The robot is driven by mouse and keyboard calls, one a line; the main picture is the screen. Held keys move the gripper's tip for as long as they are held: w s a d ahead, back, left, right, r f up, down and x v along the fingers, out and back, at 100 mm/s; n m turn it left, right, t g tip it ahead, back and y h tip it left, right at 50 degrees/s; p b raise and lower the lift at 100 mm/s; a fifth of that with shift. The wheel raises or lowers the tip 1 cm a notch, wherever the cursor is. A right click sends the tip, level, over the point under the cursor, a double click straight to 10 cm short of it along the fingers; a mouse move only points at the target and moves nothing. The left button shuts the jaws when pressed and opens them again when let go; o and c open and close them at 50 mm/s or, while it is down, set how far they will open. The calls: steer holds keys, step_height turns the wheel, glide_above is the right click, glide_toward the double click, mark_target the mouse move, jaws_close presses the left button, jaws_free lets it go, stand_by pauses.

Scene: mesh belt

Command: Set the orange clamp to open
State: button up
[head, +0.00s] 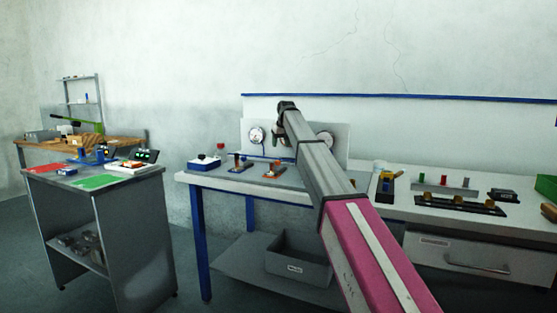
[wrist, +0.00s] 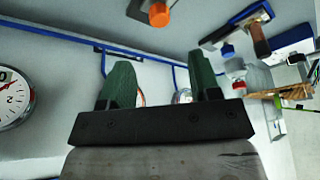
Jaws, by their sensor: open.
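An orange clamp-like fixture (head: 275,170) with a darker lever lies on the grey mat of the middle bench in the head view. Its lever position is too small to read. In the wrist view, an orange rounded part (wrist: 158,14) on a dark piece shows at the top edge; I cannot tell for certain that it is the same fixture. My gripper (wrist: 163,85) is open, with two green fingers apart and nothing visible between them. The orange part is beyond the fingertips, not touching them.
A panel with gauges (head: 257,135) stands behind the mat. Several fixtures occupy the right bench. A grey bin (head: 297,262) is below.

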steer(key=x, duration=1)
steer(key=shift+w+f, duration=0.1)
steer(key=shift+f, duration=0.25)
steer(key=shift+c, duration=0.3)
